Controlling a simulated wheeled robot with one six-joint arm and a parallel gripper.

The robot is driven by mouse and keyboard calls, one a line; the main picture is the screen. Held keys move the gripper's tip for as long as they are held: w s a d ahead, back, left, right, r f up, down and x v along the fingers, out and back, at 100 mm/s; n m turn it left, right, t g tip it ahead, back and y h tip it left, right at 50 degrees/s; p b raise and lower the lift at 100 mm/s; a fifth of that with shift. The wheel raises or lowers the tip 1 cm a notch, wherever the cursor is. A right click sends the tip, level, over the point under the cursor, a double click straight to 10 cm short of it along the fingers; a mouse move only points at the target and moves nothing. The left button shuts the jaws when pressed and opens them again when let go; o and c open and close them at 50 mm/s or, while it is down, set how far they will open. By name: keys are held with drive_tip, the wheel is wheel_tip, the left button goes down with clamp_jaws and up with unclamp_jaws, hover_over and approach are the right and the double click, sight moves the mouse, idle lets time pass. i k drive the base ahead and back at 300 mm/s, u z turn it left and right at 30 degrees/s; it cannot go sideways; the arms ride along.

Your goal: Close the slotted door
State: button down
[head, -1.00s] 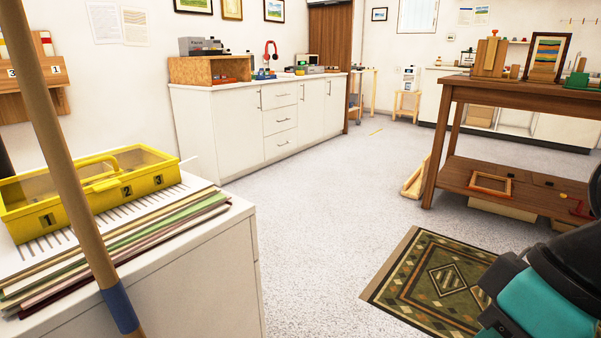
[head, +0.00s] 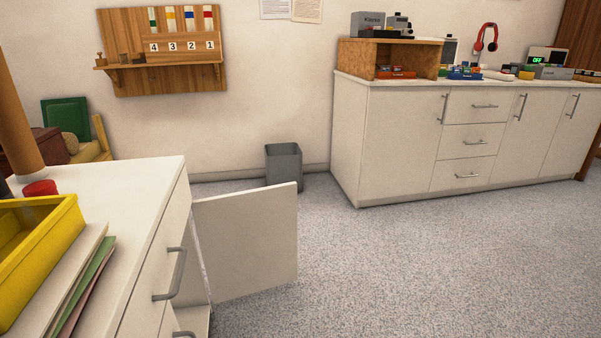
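A white cabinet door (head: 245,243) stands wide open at the far end of the near white cabinet (head: 140,195), at left. Its visible face looks plain; I see no slots on it, so I cannot tell whether it is the slotted door. The near cabinet's front has a grey bar handle (head: 176,275). The cabinet's inside is mostly hidden. The back cabinet's doors (head: 405,135) are shut and look plain. My gripper is not in view.
A grey bin (head: 284,166) stands by the wall behind the open door. A yellow box (head: 38,245) and several sheets (head: 78,282) lie on the near cabinet. A brown pole (head: 15,125) rises at left. The speckled floor (head: 420,265) at right is clear.

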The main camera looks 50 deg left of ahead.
sight(248, 239)
drive_tip(key=u, duration=0.25)
drive_tip(key=i, duration=1.2)
drive_tip(key=u, duration=1.3)
drive_tip(key=i, duration=1.1)
drive_tip(key=u, duration=0.95)
drive_tip(key=i, duration=0.3)
drive_tip(key=u, duration=0.1)
